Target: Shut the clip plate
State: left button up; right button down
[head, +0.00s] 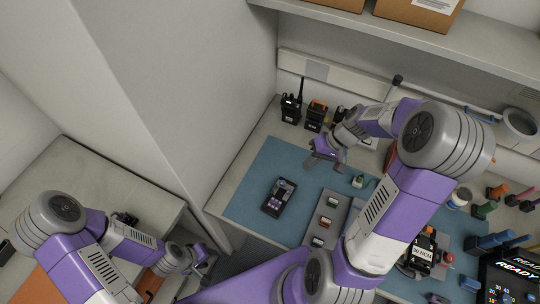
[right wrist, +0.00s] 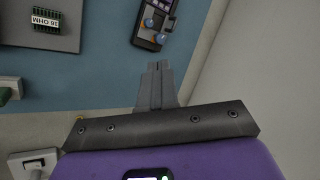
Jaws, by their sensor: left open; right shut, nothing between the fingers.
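A dark handheld device (head: 279,197) with a purple and grey face lies on the blue mat (head: 247,206); its end also shows at the top of the right wrist view (right wrist: 155,24). I cannot tell any part of it for certain as the clip plate. My right gripper (head: 322,160) is shut and empty, above the mat's far edge and apart from the device. Its closed fingers also show in the right wrist view (right wrist: 156,78). My left gripper (head: 206,264) is open and empty at the lower left, near the side table, well away from the mat.
A grey plate (head: 326,219) with several small blocks lies right of the device. Two black radios (head: 291,109) (head: 315,115) stand at the back wall. A wall corner (head: 215,110) rises left of the bench. A READY screen (head: 515,268) stands at the lower right.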

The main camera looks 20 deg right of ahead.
jog(key=b, duration=0.2)
send_near(284, 188)
jog(key=shift+w+a+f, duration=0.15)
jog(key=shift+a+f, duration=0.15)
jog(key=shift+a, duration=0.2)
jog(key=shift+w+a+f, duration=0.15)
jog(key=shift+a+f, duration=0.15)
jog(key=shift+a, duration=0.15)
jog(key=a+f, duration=0.1)
jog(key=w+a, duration=0.1)
jog(key=shift+a+f, duration=0.35)
jog(key=shift+w+a+f, duration=0.1)
jog(key=shift+a+f, duration=0.15)
jog(key=shift+a, duration=0.1)
